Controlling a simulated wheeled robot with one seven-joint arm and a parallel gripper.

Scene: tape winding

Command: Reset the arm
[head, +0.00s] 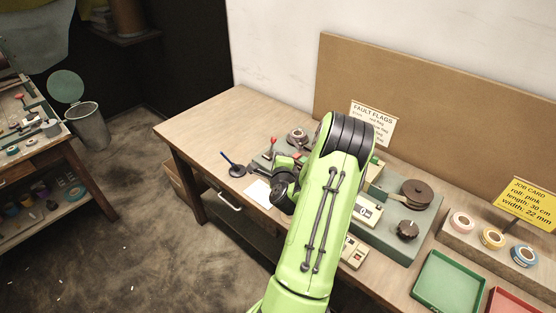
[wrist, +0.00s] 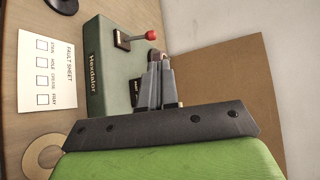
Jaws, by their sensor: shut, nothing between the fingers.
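My green arm (head: 322,215) reaches over the workbench (head: 215,120) in the head view and hides part of the bench-top machines. In the wrist view my gripper (wrist: 160,62) is shut with its fingers together and nothing between them. It is in front of a grey-green box (wrist: 105,65) marked Hexdalor, which has a red-knobbed lever (wrist: 151,35). I cannot tell whether the fingers touch the box. In the head view the gripper is mostly hidden by the arm.
A fault sheet (wrist: 47,72) lies beside the box. In the head view, a winding machine (head: 423,215) stands right of my arm. Tape rolls (head: 492,237), a green tray (head: 450,282), a red tray (head: 505,302) and a yellow job card (head: 527,204) are further right. A brown board (head: 430,110) stands behind.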

